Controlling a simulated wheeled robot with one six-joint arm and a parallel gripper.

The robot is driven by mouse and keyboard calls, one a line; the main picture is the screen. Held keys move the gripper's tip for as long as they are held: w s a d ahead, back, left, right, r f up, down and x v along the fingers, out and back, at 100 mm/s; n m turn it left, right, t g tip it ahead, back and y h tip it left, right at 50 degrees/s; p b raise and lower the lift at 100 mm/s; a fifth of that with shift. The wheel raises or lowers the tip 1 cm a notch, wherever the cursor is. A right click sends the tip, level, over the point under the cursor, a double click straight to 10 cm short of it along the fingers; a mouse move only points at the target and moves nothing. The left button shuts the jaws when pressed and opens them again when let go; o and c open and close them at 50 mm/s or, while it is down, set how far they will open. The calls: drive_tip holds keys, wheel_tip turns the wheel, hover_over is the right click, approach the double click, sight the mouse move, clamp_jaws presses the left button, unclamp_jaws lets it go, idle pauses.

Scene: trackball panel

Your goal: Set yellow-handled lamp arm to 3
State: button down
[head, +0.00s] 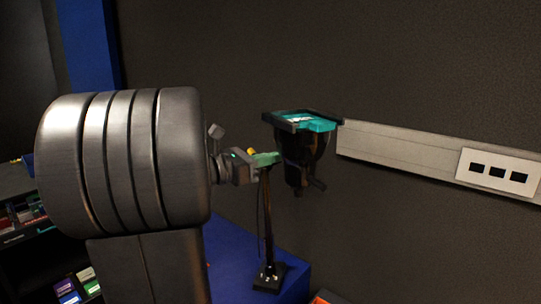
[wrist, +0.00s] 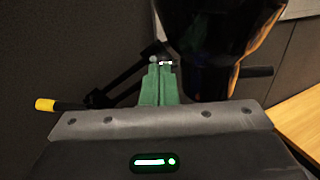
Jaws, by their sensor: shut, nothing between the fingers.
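A black lamp stands on a thin post, its dark lamp head (head: 303,160) hanging at the right of the post. The yellow handle (wrist: 45,104) is the end of a black rod at the left in the wrist view; in the head view a small bit of the yellow handle (head: 251,151) shows just above my gripper. My gripper (head: 276,158) has green fingers, shut and empty, at the top of the post beside the lamp head. In the wrist view my gripper (wrist: 161,66) is close to a lamp joint; I cannot tell whether it touches. I cannot read any scale number.
A black tray-like top with a teal face (head: 318,124) sits above the lamp head. The lamp base (head: 268,278) stands on a blue surface (head: 232,262). A pale wall rail (head: 400,152) with a socket plate (head: 498,171) is at the right. Shelves with small boxes are at lower left.

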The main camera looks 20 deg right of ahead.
drive_tip(key=shift+d, duration=0.2)
drive_tip(key=shift+d, duration=0.1)
drive_tip(key=shift+d, duration=0.6)
